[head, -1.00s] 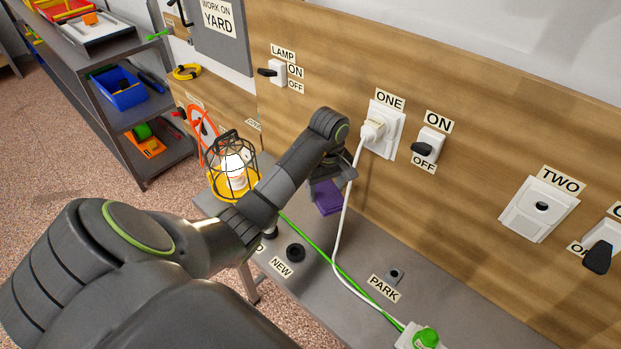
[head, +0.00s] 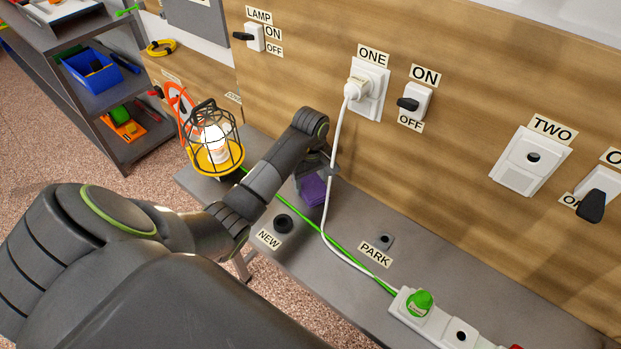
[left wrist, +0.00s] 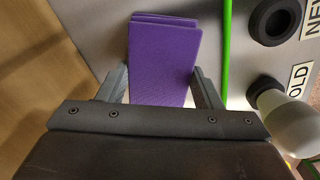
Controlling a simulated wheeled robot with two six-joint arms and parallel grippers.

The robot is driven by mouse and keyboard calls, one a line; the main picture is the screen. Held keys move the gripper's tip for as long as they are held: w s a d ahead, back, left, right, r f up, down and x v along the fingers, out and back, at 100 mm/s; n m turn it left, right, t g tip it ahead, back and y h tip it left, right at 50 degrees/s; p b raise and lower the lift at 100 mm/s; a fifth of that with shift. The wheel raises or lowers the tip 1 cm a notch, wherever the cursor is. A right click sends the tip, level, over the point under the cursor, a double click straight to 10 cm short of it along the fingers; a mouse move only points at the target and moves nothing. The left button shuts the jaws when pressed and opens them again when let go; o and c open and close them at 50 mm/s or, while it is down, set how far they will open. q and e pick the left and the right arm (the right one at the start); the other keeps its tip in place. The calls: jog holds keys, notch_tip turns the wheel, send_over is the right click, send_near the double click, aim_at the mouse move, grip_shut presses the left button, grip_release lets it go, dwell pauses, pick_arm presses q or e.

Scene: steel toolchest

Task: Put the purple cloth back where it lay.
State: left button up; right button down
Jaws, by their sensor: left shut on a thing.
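The purple cloth (head: 313,189) is a folded flat pad near the back of the grey bench, by the wooden wall panel. My left gripper (head: 316,178) reaches over it from the left. In the left wrist view the cloth (left wrist: 165,50) lies between the two fingers of my left gripper (left wrist: 162,85), which is shut on it. The cloth looks close to the bench top; I cannot tell whether it touches. Part of it is hidden by the gripper in the head view. My right gripper is not in view.
A lit caged lamp (head: 214,150) stands left of the arm. A white cord (head: 327,200) hangs from socket ONE just right of the gripper, and a green cord (head: 290,222) crosses the bench (head: 345,215). In the wrist view a bulb (left wrist: 285,120) sits by OLD, beside the empty NEW holder (left wrist: 275,20).

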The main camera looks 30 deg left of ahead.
aim_at(311, 182)
pick_arm(q)
jog(key=shift+f, duration=0.25)
jog(key=o, duration=0.9)
jog(key=shift+o, duration=0.2)
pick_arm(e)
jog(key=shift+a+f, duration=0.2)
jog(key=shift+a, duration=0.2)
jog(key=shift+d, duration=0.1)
pick_arm(q)
jog(key=shift+r, duration=0.3)
notch_tip(311, 182, up, 4)
jog(key=shift+w+r+b, duration=0.15)
jog(key=shift+b, duration=0.65)
notch_tip(311, 182, up, 8)
jog(key=p, duration=0.7)
jog(key=shift+f, duration=0.2)
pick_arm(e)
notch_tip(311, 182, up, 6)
